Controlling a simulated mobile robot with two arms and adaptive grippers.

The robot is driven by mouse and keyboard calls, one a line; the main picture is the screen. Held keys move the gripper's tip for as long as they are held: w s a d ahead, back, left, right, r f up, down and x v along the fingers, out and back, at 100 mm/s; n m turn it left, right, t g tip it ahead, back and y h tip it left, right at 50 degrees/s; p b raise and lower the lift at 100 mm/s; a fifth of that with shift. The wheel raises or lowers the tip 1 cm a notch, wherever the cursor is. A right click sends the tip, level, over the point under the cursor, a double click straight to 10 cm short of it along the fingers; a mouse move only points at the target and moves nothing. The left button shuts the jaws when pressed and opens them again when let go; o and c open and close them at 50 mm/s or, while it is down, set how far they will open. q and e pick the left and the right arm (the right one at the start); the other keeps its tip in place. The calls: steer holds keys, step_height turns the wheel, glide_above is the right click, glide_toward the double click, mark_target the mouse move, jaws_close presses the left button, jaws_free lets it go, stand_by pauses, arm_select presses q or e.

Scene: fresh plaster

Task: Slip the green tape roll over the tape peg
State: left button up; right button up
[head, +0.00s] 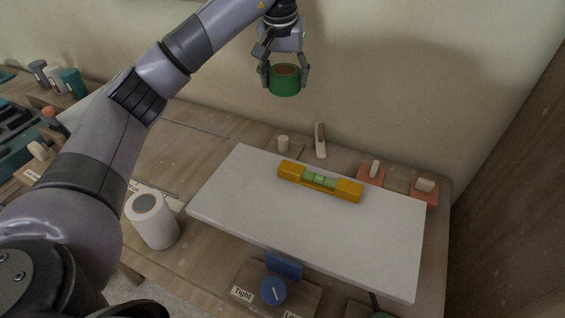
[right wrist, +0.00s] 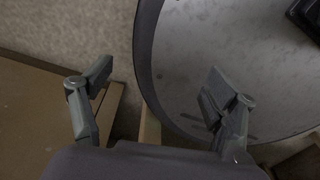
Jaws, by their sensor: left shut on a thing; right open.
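My left gripper (head: 284,72) is shut on the green tape roll (head: 287,88), with a finger on each side. The roll is held upright in the air in front of the wall, its brown core opening facing up. A short pale wooden peg (head: 283,142) stands on a small square base on the bench below it; it looks like the tape peg. The roll is well above the peg and apart from it. My right gripper (right wrist: 158,85) is open, with nothing between its fingers in the right wrist view.
A white board (head: 240,205) bears a yellow spirit level (head: 345,189). A wooden-handled tool (head: 320,140) stands right of the peg. Floats with orange bases (head: 424,199) lie right. A white roll (head: 157,228) stands left. A blue knob (head: 272,291) is in front.

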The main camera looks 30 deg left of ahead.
arm_select(q)
steer(key=w+f, duration=0.1)
glide_toward(283, 139)
steer(key=x, duration=0.3)
steer(key=w+p+x, duration=0.1)
steer(key=x, duration=0.2)
steer(key=shift+w+a+r, duration=0.15)
steer(key=shift+a, duration=0.1)
steer(key=shift+f, duration=2.3)
arm_select(e)
steer(key=w+d, duration=0.2)
steer(key=shift+w+d+r, duration=0.1)
steer(key=shift+d+r, duration=0.1)
steer(key=shift+d, duration=0.1)
arm_select(q)
steer(key=shift+f, duration=0.1)
arm_select(e)
steer(key=shift+f, duration=0.1)
arm_select(q)
steer(key=o, duration=1.1)
steer(key=shift+o, duration=0.3)
